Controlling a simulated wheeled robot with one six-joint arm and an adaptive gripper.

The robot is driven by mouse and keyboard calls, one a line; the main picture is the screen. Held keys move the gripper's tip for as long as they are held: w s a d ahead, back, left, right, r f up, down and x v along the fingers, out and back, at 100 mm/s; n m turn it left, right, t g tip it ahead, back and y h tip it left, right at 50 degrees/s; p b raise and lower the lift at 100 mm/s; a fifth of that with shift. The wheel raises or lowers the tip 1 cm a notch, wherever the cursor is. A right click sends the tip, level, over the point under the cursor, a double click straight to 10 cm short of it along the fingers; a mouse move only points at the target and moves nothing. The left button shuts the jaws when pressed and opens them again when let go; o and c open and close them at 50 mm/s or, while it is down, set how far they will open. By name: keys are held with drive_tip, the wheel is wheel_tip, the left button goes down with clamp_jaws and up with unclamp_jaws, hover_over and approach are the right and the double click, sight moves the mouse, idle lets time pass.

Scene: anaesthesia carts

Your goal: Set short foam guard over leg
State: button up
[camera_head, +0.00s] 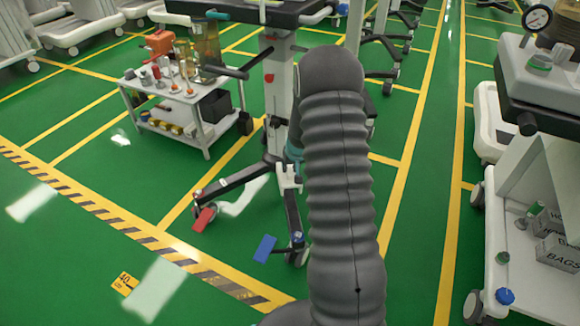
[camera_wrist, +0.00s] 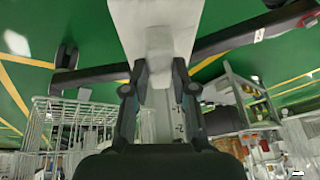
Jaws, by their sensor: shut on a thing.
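In the wrist view my gripper (camera_wrist: 159,70) has its two dark fingers closed on a pale, block-like piece (camera_wrist: 160,46). It may be the short foam guard; its full shape is not clear. The piece is in front of the white column (camera_wrist: 120,22) of a wheeled stand. In the head view a small white piece (camera_head: 288,178) shows beside my arm, above the stand's dark legs (camera_head: 240,180). Most of my gripper is hidden there behind my arm. A red flat piece (camera_head: 204,219) is by the left leg's end and a blue one (camera_head: 265,248) by the front leg's end.
A white trolley (camera_head: 205,140) with bottles and tools stands at the left. A cart with an upper deck (camera_head: 545,105) and boxes below stands at the right. A yellow floor tag (camera_head: 125,284) lies front left.

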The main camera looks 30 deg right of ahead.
drive_tip(key=shift+f+b, duration=2.25)
drive_tip(key=shift+f, duration=1.05)
drive_tip(key=shift+f+b, duration=2.2)
drive_tip(key=shift+b, duration=0.2)
drive_tip(key=o, duration=1)
drive_tip(key=shift+r, duration=0.1)
drive_tip(key=v, duration=1.2)
